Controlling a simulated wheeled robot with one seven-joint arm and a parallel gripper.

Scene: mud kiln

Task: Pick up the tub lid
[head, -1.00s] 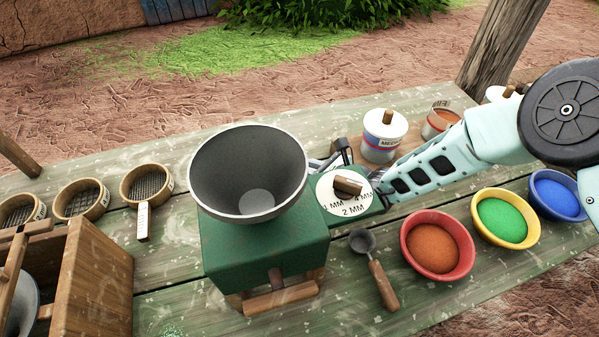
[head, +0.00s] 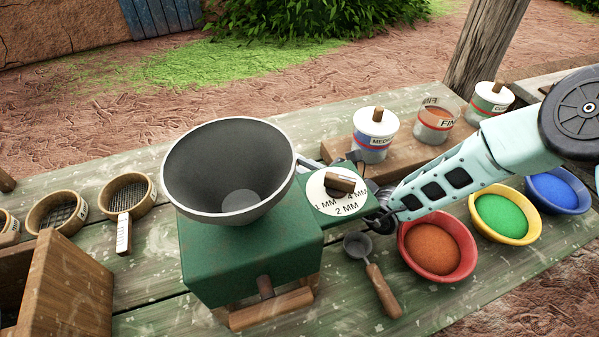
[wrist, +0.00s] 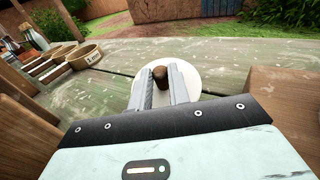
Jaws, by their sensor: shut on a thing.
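The tub lid (wrist: 182,78), a white disc with a brown knob (wrist: 160,74), is between the fingers of my gripper (wrist: 160,80) in the wrist view. The fingers are shut on the knob. In the head view, my arm reaches in from the right and passes behind the green grinder (head: 250,250). Only bits of my gripper show there, between the hopper and the dial; the lid is hidden. An open tub marked FIN (head: 433,132) stands between two lidded tubs, one marked MEDI (head: 375,146) and one farther right (head: 483,117).
The grinder has a wide grey hopper (head: 195,165) and a white dial (head: 322,197). Red (head: 408,249), yellow (head: 481,220) and blue (head: 541,198) bowls and a scoop (head: 383,290) lie in front of my arm. Sieves (head: 129,187) and a wooden box (head: 65,290) are at left.

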